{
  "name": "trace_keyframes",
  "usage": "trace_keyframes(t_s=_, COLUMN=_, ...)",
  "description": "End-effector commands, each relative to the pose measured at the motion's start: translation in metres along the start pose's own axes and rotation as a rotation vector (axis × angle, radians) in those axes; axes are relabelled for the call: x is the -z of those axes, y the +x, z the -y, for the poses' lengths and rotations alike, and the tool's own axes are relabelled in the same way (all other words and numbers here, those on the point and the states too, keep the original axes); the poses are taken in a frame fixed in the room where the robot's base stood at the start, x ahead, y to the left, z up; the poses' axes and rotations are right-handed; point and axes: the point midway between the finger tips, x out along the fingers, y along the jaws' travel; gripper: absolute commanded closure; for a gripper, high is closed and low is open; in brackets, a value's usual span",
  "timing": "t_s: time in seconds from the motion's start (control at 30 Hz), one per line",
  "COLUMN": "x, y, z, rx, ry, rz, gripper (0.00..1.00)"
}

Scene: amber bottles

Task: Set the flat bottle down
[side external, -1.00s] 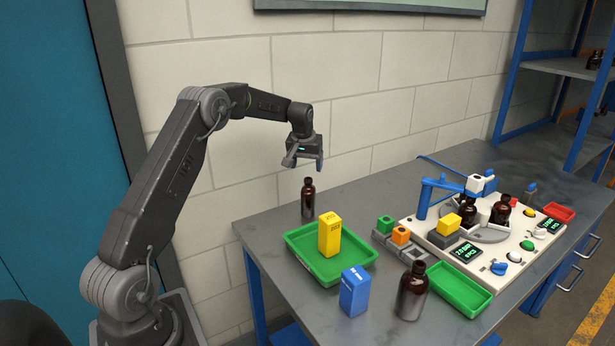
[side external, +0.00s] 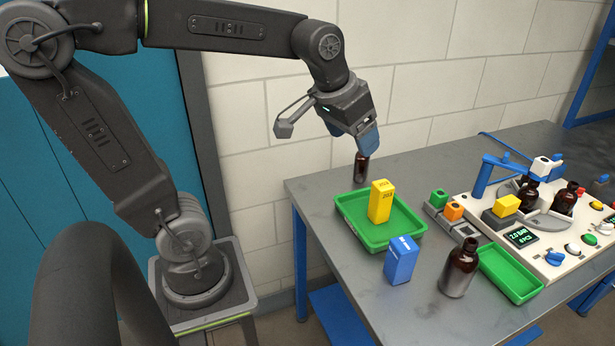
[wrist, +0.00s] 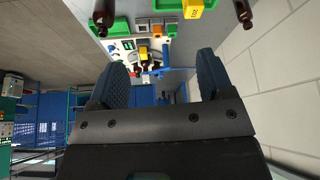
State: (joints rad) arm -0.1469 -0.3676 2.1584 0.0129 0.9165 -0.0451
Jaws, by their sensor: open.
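An amber bottle (side external: 361,168) stands upright at the back left of the grey table. A larger amber bottle (side external: 459,270) stands near the front edge. I cannot tell for sure which one is the flat bottle. My gripper (side external: 366,140) is above the back bottle in the side view, its fingertips overlapping the bottle's top. In the wrist view my gripper's fingers (wrist: 163,76) are wide apart with nothing between them. One dark bottle (wrist: 243,13) shows beyond the right finger there, apart from it, and another (wrist: 103,14) is at the top left.
A green tray (side external: 345,212) with a yellow box (side external: 381,201) stands just in front of the back bottle. A blue box (side external: 400,260) and an empty green tray (side external: 509,274) are nearer the front. A white machine panel (side external: 480,212) with more amber bottles fills the right.

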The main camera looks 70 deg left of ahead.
Motion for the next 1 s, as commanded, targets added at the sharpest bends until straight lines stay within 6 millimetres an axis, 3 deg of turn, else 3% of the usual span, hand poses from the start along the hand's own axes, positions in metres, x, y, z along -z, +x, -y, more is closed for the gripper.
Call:
trace_keyframes(t_s=0.03, x=-0.025, y=-0.008, z=-0.009, rx=-0.018, ry=0.039, rz=-0.018, gripper=0.26)
trace_keyframes(t_s=0.1, x=-0.054, y=-0.013, z=-0.017, rx=-0.037, ry=0.082, rz=-0.032, gripper=0.26)
trace_keyframes(t_s=0.3, x=-0.105, y=-0.013, z=-0.026, rx=-0.072, ry=0.155, rz=-0.054, gripper=0.26)
trace_keyframes(t_s=0.47, x=-0.116, y=-0.012, z=-0.027, rx=-0.078, ry=0.171, rz=-0.057, gripper=0.26)
trace_keyframes(t_s=1.0, x=-0.115, y=-0.012, z=-0.027, rx=-0.077, ry=0.169, rz=-0.056, gripper=0.26)
